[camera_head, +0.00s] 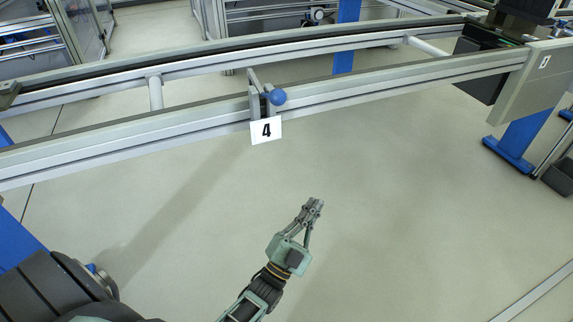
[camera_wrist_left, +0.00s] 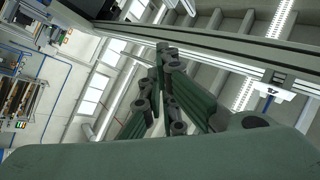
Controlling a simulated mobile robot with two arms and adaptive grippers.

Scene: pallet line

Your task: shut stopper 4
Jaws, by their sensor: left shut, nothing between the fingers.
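Stopper 4 (camera_head: 256,93) is mounted on the front rail of the pallet line in the head view. It has a grey upright plate, a blue ball knob (camera_head: 277,96) on its right and a white sign (camera_head: 266,130) reading 4 below. My left gripper (camera_head: 315,204) is shut and empty, in the air below and to the right of the stopper, clear of it. In the left wrist view the shut fingers (camera_wrist_left: 163,50) point up, with the rail behind them. My right gripper is not in view.
The front rail (camera_head: 400,83) runs across the head view, and a parallel rail (camera_head: 210,64) lies behind it, joined by crossbars. A grey panel (camera_head: 530,88) stands at the right on a blue leg (camera_head: 520,140). The floor in front of the rail is clear.

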